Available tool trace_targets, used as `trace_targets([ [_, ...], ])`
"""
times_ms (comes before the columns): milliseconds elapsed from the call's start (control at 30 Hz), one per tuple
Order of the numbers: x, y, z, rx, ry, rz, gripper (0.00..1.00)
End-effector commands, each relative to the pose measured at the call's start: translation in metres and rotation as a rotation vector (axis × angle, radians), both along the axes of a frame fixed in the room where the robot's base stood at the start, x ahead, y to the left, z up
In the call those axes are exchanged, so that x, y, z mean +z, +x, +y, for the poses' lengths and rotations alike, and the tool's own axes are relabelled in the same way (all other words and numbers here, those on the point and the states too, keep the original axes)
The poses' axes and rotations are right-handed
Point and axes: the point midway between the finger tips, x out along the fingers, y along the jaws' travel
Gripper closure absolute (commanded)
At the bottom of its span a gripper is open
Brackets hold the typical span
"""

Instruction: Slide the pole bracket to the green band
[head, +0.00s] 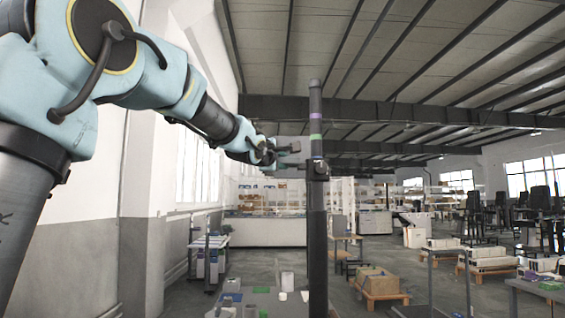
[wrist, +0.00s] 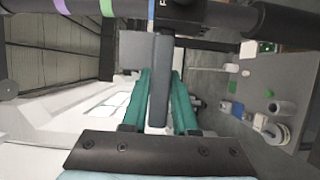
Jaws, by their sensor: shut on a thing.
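The dark upright pole (head: 317,230) stands in the middle of the head view, and it crosses the top of the wrist view (wrist: 225,17). The green band (head: 316,136) is on its upper part, below a purple band (head: 316,116). The green band also shows in the wrist view (wrist: 107,8). The black bracket (head: 320,170) is around the pole below the green band, with a thin blue band (wrist: 152,10) between them. My gripper (head: 290,154) is beside the pole, its green fingers shut on the bracket's grey handle (wrist: 160,85). The fingertips are partly hidden.
A table (head: 262,298) with cups and small blocks stands low around the pole's foot. A white wall and pillar (head: 140,180) are at left. Carts, pallets with boxes (head: 378,282) and shelves are farther back. The space around the pole's upper part looks clear.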

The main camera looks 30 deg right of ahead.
Motion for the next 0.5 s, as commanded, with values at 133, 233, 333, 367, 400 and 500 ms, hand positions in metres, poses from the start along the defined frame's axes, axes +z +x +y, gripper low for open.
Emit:
trace_targets([
  [133, -0.0003, 0.0, 0.0, 0.0, 0.001, 0.001, 1.0],
  [233, -0.0004, 0.0, 0.0, 0.0, 0.001, 0.001, 1.0],
  [333, -0.0004, -0.0001, 0.0001, 0.0, 0.001, 0.001, 1.0],
  [367, -0.0004, -0.0001, 0.0001, 0.0, 0.001, 0.001, 1.0],
  [400, -0.0004, -0.0001, 0.0001, 0.0, 0.001, 0.001, 1.0],
  [500, -0.0004, -0.0001, 0.0001, 0.0, 0.001, 0.001, 1.0],
])
